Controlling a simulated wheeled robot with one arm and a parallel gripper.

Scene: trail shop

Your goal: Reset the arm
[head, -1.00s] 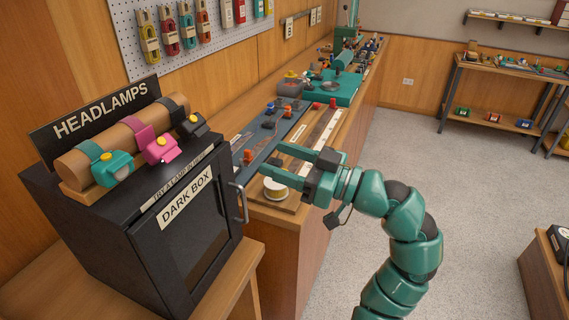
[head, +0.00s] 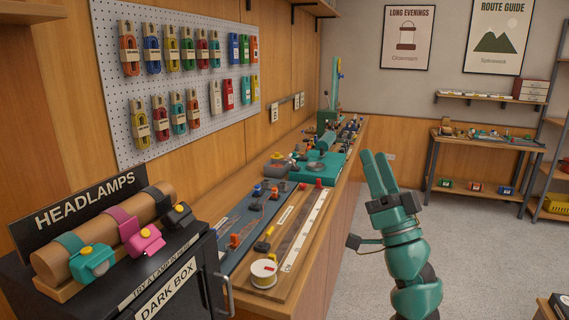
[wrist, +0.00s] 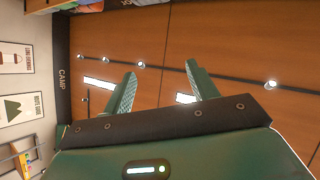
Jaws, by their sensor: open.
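My teal arm rises at the right of the head view, with my gripper (head: 376,172) pointing up in front of the floor and back wall. Its two fingers are apart. In the wrist view my gripper (wrist: 160,90) is open, with nothing between the fingers. Beyond the fingers there the view shows a wood-panelled surface with a dark rail and bright lamps. My gripper touches nothing that I can see.
A wooden counter (head: 289,262) with mats, a white spool (head: 264,273) and a teal machine (head: 318,167) runs along the left wall. The black dark box (head: 200,300) with headlamps stands front left. Grey floor (head: 465,240) is open to the right.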

